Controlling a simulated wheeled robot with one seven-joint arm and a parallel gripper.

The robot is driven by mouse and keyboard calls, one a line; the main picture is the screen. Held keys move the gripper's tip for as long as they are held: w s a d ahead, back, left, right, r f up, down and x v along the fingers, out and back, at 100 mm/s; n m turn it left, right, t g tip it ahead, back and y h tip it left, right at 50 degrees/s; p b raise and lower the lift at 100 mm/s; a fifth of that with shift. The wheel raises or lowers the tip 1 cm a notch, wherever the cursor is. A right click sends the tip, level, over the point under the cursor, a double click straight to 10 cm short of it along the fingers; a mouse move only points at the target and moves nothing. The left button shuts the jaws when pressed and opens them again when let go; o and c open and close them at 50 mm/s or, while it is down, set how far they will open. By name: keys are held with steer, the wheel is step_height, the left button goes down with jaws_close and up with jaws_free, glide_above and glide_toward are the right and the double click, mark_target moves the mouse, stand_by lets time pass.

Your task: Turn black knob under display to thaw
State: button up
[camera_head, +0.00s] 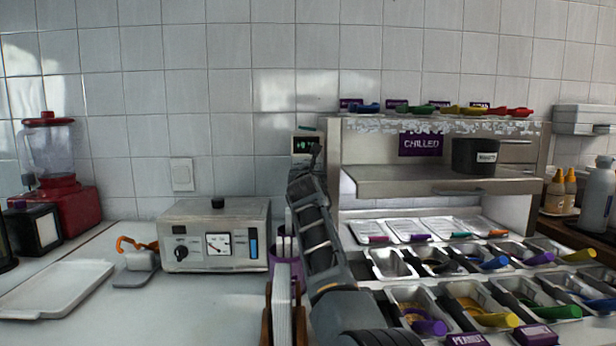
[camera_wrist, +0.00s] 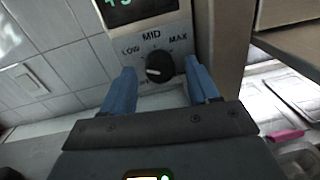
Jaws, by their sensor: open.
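The black knob (camera_wrist: 159,67) sits on a pale panel (camera_wrist: 178,32) below a dark display (camera_wrist: 138,10) with green characters, cut off by the frame's top. LOW, MID and MAX are printed around the knob; I cannot read a thaw label. A pale mark shows on the knob's face. My gripper (camera_wrist: 160,70) is open, its two blue fingers on either side of the knob; whether they touch it I cannot tell. In the head view the display (camera_head: 304,144) shows above my raised arm, and the knob is hidden there.
The chilled metal shelf (camera_head: 430,180) stands right of the panel, with topping trays (camera_head: 395,263) and coloured handles below. A metal box (camera_head: 216,236) with its own black knob (camera_head: 181,253) stands left of my arm. A white tray (camera_head: 55,288) lies farther left.

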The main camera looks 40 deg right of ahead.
steer(key=c, duration=1)
steer(key=shift+c, duration=0.2)
steer(key=shift+r+m+p, duration=0.1)
steer(key=shift+m+p, duration=0.2)
steer(key=shift+p, duration=0.05)
steer(key=shift+s+m+y+p, duration=0.1)
steer(key=shift+m+y+p, duration=0.4)
steer(key=shift+m+p, duration=2.85)
steer(key=m+b, duration=0.3)
steer(key=shift+m, duration=0.25)
steer(key=o, duration=1)
